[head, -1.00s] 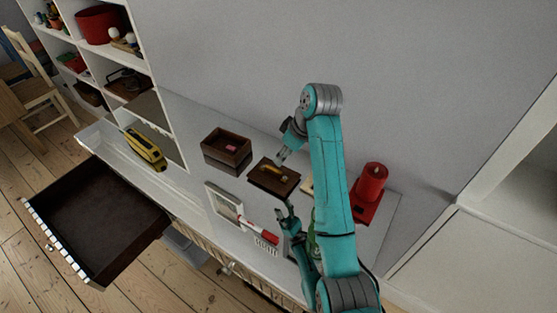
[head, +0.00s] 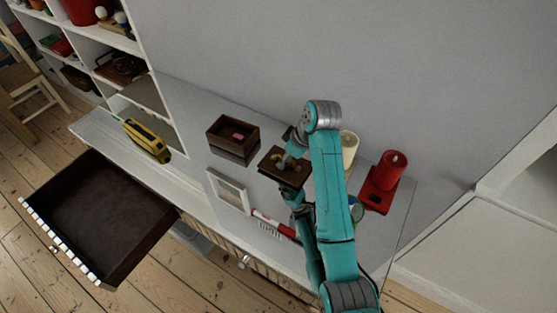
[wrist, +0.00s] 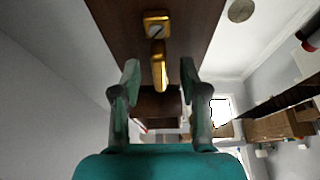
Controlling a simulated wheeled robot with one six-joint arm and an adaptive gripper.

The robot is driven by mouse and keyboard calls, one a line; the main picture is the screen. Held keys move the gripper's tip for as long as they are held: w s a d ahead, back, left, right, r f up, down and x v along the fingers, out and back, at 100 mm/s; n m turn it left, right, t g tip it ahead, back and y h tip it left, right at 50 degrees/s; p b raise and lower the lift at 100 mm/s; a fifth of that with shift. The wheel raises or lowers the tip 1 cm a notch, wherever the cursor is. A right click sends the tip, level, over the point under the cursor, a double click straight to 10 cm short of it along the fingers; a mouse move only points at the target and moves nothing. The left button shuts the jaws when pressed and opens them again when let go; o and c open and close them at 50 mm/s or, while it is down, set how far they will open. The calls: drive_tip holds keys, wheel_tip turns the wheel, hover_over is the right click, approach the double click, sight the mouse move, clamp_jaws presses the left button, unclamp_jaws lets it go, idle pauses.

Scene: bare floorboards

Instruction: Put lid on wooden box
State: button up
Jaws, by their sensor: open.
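The wooden box (head: 233,138) is dark brown and open at the top. It stands on the white cabinet top, left of the lid, with a small pink item inside. The lid (head: 270,172) is a dark wooden panel with a gold handle, apart from the box. In the wrist view the lid (wrist: 110,20) fills the top, its gold handle (wrist: 158,62) pointing down between my fingers. My gripper (wrist: 159,82) is open, one finger on each side of the handle with gaps showing. In the head view my arm partly covers the lid's right side.
A picture frame (head: 228,190) and a red-and-white brush (head: 273,224) lie in front. A white candle (head: 349,148) and a red candle (head: 388,168) stand right. A yellow tool (head: 147,141) is at left. A drawer (head: 95,215) stands open below. A wall is behind.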

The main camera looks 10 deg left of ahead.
drive_tip(key=shift+w+f, duration=0.1)
drive_tip(key=shift+f, duration=0.3)
drive_tip(key=shift+a, duration=0.1)
clamp_jaws()
drive_tip(key=shift+r, duration=0.1)
